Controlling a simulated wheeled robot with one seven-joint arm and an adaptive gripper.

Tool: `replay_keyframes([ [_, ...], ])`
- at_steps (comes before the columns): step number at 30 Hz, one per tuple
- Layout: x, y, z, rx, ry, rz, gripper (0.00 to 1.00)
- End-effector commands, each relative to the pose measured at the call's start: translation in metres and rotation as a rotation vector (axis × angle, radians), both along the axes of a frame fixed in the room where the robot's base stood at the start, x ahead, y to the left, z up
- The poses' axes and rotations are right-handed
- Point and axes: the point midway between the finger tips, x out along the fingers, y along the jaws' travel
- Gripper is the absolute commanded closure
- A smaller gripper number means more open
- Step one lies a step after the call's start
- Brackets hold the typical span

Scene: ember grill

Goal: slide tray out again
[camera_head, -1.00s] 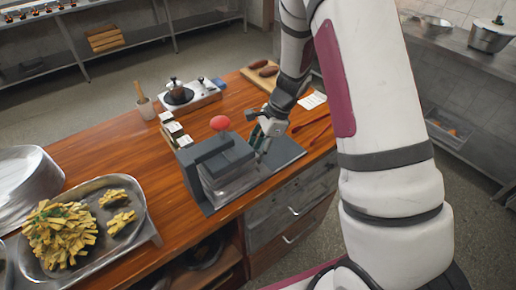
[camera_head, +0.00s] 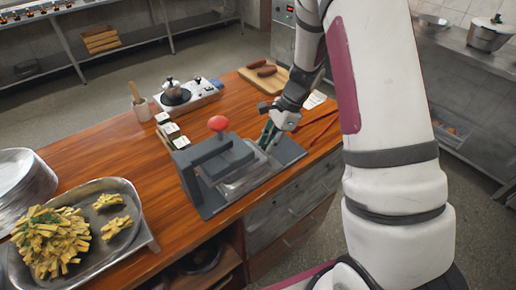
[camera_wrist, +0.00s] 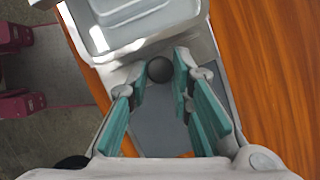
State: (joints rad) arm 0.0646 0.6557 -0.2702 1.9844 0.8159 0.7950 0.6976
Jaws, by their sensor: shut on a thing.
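A grey press (camera_head: 205,155) with a red ball on top stands near the front edge of the wooden counter, on a flat dark base. The pale tray (camera_head: 246,180) sticks out of its right side; its rim also shows at the top of the wrist view (camera_wrist: 140,28). My gripper (camera_head: 270,134) is at the tray's outer end, low over the base. In the wrist view, its teal fingers (camera_wrist: 159,78) are around a dark round knob (camera_wrist: 160,69) at the tray's end. The tray's inner part is hidden under the press.
Small containers (camera_head: 170,131) and a burner unit (camera_head: 190,96) stand behind the press. A board with sausages (camera_head: 262,78) lies at the back right. The base is bare right of the tray.

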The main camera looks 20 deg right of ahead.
Motion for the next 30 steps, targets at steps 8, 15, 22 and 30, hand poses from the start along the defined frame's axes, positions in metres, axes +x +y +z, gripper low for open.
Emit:
replay_keyframes([
  [8, 0.022, -0.058, -0.002, -0.001, -0.005, -0.003, 1.00],
  [15, 0.032, -0.091, -0.001, -0.001, -0.003, 0.000, 1.00],
  [22, 0.035, -0.102, 0.000, -0.001, -0.003, 0.002, 1.00],
  [30, 0.034, -0.102, 0.001, 0.000, -0.003, 0.002, 1.00],
])
